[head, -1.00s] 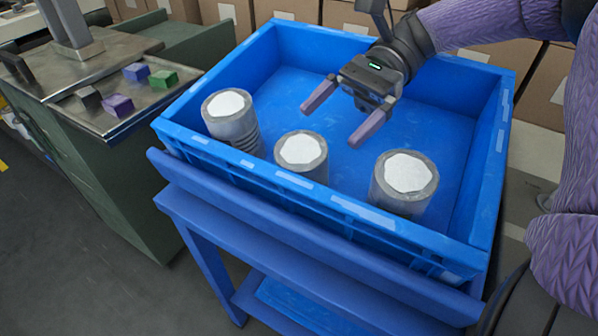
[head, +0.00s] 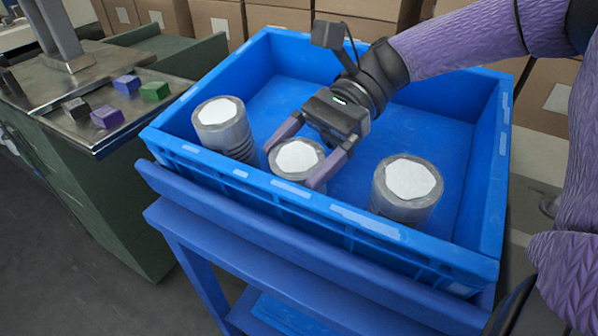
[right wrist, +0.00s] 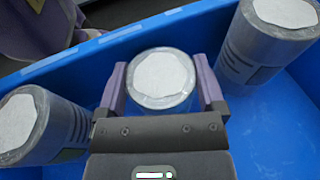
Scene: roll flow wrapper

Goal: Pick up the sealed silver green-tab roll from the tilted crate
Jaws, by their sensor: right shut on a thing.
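Three silver rolls with white round tops stand in the tilted blue crate (head: 478,205). My right gripper (head: 293,164) is shut on the middle roll (head: 298,157), one finger on either side near its top. In the right wrist view, this roll (right wrist: 160,80) sits between the two purple fingers; its lower body and any tab on it are hidden. The left roll (head: 222,126) and right roll (head: 406,188) stand apart from the gripper. Both show dark greenish patches on their sides in the right wrist view. My left gripper is not in view.
The crate rests on a blue stand (head: 250,243), its walls close around the rolls. The crate floor behind the rolls is free. Left, a metal-topped bench (head: 60,100) holds small coloured blocks (head: 127,84). Cardboard boxes (head: 275,17) stand behind.

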